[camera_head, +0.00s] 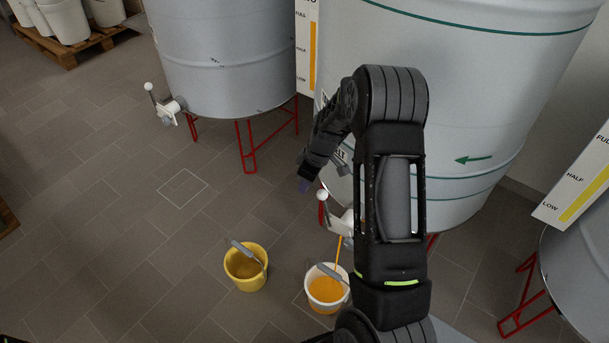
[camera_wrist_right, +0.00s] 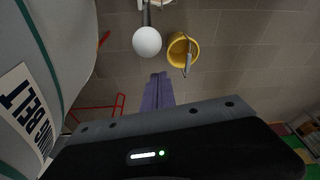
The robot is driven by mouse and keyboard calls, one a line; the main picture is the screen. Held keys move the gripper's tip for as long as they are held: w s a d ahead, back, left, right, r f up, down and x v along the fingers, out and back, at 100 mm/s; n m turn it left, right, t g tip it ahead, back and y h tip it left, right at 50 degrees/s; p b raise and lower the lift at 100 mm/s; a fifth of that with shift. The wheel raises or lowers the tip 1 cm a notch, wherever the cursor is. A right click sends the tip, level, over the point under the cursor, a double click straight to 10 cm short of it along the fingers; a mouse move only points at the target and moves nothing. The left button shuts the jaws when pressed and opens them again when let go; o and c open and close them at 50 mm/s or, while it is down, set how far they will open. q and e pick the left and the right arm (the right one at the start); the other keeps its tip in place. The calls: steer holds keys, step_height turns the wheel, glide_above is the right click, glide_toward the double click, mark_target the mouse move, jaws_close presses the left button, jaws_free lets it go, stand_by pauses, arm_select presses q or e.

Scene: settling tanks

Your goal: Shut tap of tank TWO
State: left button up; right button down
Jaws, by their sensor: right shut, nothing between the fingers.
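The large middle tank (camera_head: 470,100) has a white tap (camera_head: 345,222) low on its side, partly behind my right arm. An orange stream (camera_head: 338,250) runs from it into a white bucket (camera_head: 327,306) below. The tap's lever ends in a white ball knob (camera_head: 322,194), which the wrist view also shows (camera_wrist_right: 147,41). My right gripper (camera_head: 304,185) is shut and empty, just above and left of the knob in the head view. Its fingertips (camera_wrist_right: 157,76) appear apart from the knob. I cannot read which tank is TWO. My left gripper is out of view.
A yellow bucket (camera_head: 246,268) stands left of the white one. The left tank (camera_head: 225,60) has its own tap (camera_head: 172,110) with no stream visible. Another tank (camera_head: 580,275) stands at the right on red legs.

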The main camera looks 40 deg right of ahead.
mark_target(325, 197)
steer(key=shift+s+d+r, duration=0.15)
steer(key=shift+s+d, duration=0.2)
steer(key=shift+s, duration=0.3)
steer(key=shift+s+d+r, duration=0.15)
steer(key=shift+s+d, duration=0.15)
steer(key=shift+s, duration=0.35)
steer(key=b, duration=0.2)
steer(key=s+b, duration=0.1)
steer(key=b, duration=0.1)
steer(key=shift+s+d+f+t, duration=0.1)
steer(key=shift+d+f+t, duration=0.1)
steer(key=shift+d+t, duration=0.15)
steer(key=s+b, duration=0.2)
steer(key=s+r+b, duration=0.1)
steer(key=shift+d, duration=0.3)
steer(key=shift+s+r, duration=0.15)
steer(key=shift+r, duration=0.1)
